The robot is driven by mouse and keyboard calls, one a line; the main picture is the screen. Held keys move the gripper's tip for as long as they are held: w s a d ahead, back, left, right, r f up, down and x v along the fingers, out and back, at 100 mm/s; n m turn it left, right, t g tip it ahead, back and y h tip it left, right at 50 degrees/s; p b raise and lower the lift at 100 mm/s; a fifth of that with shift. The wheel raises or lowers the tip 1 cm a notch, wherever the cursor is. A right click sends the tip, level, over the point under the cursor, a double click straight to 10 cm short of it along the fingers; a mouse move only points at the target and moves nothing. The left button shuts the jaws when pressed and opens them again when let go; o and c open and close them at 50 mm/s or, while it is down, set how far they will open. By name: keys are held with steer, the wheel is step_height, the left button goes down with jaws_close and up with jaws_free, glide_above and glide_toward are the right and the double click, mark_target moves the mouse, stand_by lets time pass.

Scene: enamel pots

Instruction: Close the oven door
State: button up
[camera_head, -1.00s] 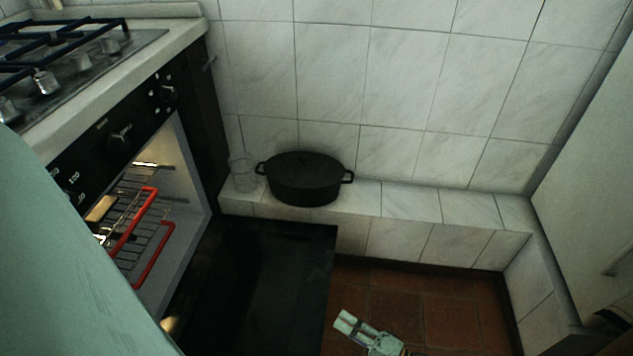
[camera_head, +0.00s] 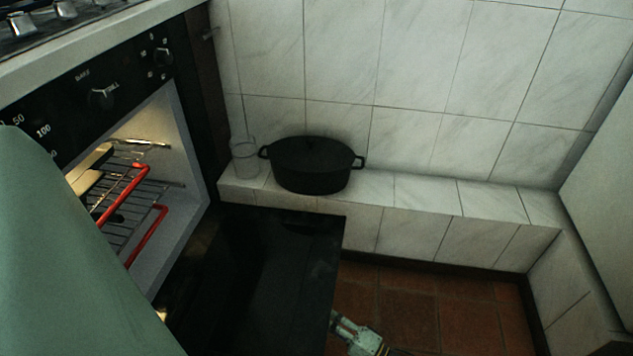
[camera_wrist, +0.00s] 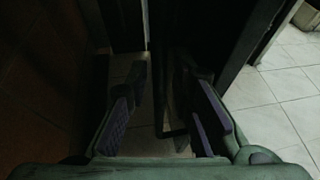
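The black oven door (camera_head: 265,270) hangs open, lowered nearly flat in front of the lit oven (camera_head: 165,190). My gripper (camera_head: 335,322) is at the door's outer right edge in the head view, low in the picture and partly cut off by the frame. In the wrist view my gripper (camera_wrist: 163,82) has its two fingers spread wide apart. A dark edge or bar, probably part of the door, runs between the fingers. I cannot tell whether either finger touches it.
Red-edged wire racks (camera_head: 130,195) are inside the oven. A black lidded pot (camera_head: 312,168) and a clear glass (camera_head: 244,158) stand on the tiled ledge (camera_head: 390,190) behind the door. Brown floor tiles (camera_head: 420,305) are clear to the right.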

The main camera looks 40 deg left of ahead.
mark_target(317, 313)
steer(key=shift+x, duration=1.65)
jaws_close()
